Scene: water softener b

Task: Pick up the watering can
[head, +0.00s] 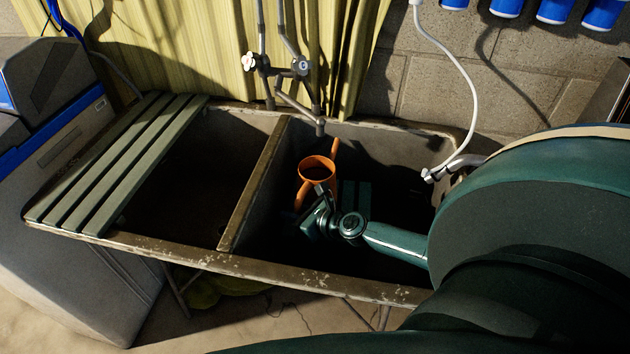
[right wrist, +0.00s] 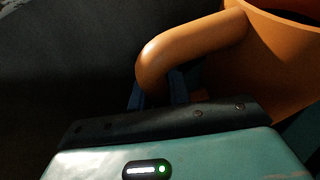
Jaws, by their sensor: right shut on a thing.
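The orange watering can (head: 316,169) is in the right basin of the double sink, below the faucet. Its spout points up and to the right in the head view. My right gripper (head: 322,203) reaches into the basin from the right and is at the near side of the can. In the right wrist view, the can's curved handle (right wrist: 190,50) runs down to between my right gripper's fingers (right wrist: 158,92), which are shut on it. The can's base is partly hidden by the gripper and shadow. My left gripper is in neither view.
The sink divider (head: 255,185) stands left of the can, and the front rim (head: 270,276) runs below. Faucet pipes (head: 298,90) hang above the basin. Green slats (head: 120,160) cover the left end. A white hose (head: 465,80) comes down at the right.

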